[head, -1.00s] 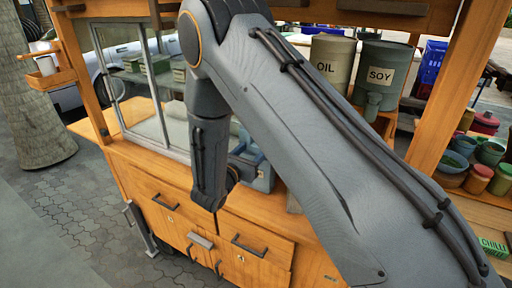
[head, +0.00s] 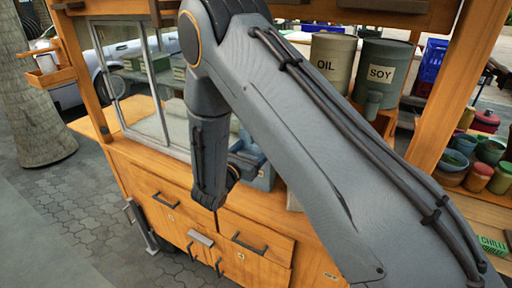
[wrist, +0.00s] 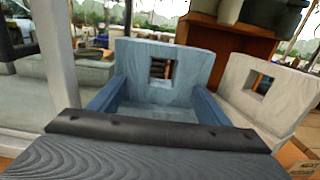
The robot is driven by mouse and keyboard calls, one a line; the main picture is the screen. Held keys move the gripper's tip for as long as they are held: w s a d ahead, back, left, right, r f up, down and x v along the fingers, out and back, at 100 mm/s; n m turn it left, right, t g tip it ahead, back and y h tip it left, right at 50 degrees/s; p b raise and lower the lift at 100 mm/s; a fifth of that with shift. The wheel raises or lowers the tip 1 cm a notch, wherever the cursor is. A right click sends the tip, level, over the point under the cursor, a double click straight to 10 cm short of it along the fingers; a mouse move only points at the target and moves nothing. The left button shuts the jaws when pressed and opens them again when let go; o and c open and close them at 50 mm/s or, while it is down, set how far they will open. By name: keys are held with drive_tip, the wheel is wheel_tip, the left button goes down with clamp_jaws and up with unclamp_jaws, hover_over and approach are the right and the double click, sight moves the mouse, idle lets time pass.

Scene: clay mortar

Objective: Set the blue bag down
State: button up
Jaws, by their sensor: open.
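The blue bag (wrist: 155,75) stands upright in the middle of the wrist view, open at the top, with a square hole in its far wall. Its near side and base are hidden behind a dark part of my arm's end. In the head view a little of the blue bag (head: 266,178) shows on the cart behind my arm. My gripper (head: 246,160) is open beside it, mostly hidden by my wrist. I cannot tell whether the fingers touch the bag.
A pale bag (wrist: 268,95) with a similar hole stands right of the blue one. The glass case (head: 130,85) is to the left. The oil can (head: 332,62) and soy can (head: 381,70) stand behind to the right. Drawers (head: 255,245) face the front.

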drive_tip(key=b+v, duration=0.3)
drive_tip(key=v, duration=0.9)
